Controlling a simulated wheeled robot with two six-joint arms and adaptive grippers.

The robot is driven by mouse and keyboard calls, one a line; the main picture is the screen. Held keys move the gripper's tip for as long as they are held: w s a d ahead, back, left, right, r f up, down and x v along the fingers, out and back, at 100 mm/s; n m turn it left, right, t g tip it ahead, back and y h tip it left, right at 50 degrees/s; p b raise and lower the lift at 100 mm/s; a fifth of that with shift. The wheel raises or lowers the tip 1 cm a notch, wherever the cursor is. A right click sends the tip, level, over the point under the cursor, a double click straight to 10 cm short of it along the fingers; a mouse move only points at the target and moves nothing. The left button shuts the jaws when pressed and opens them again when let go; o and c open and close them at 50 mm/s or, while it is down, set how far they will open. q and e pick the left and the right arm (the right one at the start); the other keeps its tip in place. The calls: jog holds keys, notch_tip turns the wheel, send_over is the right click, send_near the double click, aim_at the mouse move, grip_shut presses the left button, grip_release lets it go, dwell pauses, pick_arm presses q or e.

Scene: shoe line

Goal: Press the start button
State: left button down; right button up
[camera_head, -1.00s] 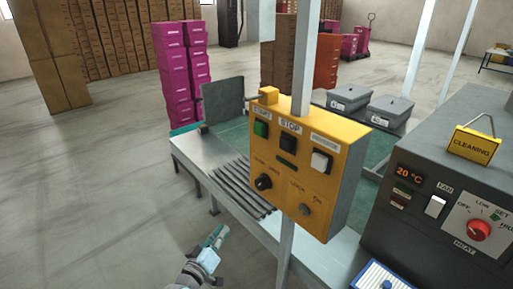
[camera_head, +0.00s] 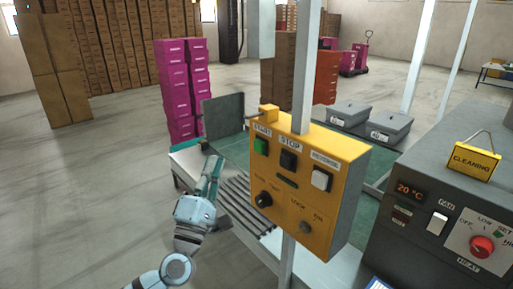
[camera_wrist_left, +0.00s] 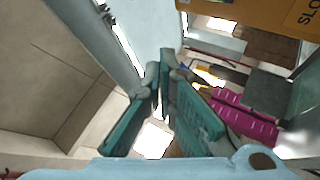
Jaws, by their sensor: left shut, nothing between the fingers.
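The yellow control box (camera_head: 310,185) hangs on a grey post in the head view. The green start button (camera_head: 261,146) is at the upper left of its face, below the START label, with the black stop button (camera_head: 288,159) to its right. My left gripper (camera_head: 214,162) is shut and empty, pointing up, to the left of the box and apart from the green button. In the left wrist view its teal fingers (camera_wrist_left: 164,82) are together, and part of the yellow box (camera_wrist_left: 255,14) shows at the top right. The green button cannot be seen there. My right gripper is out of view.
A white button (camera_head: 320,179) and a black knob (camera_head: 263,200) share the box's face. Below it is a conveyor with dark rollers (camera_head: 238,197). A dark heater unit (camera_head: 425,205) stands at the right. Open floor (camera_head: 90,195) lies at the left.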

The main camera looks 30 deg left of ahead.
aim_at(260, 146)
pick_arm(q)
jog(key=w+d+b, duration=0.1)
jog(key=w+d, duration=0.1)
jog(key=w, duration=0.6)
jog(key=shift+w+d, duration=0.15)
jog(key=shift+d, duration=0.1)
jog(key=shift+w, duration=0.15)
dwell(1.1)
jog(key=shift+w+d, duration=0.15)
jog(key=shift+w, duration=0.1)
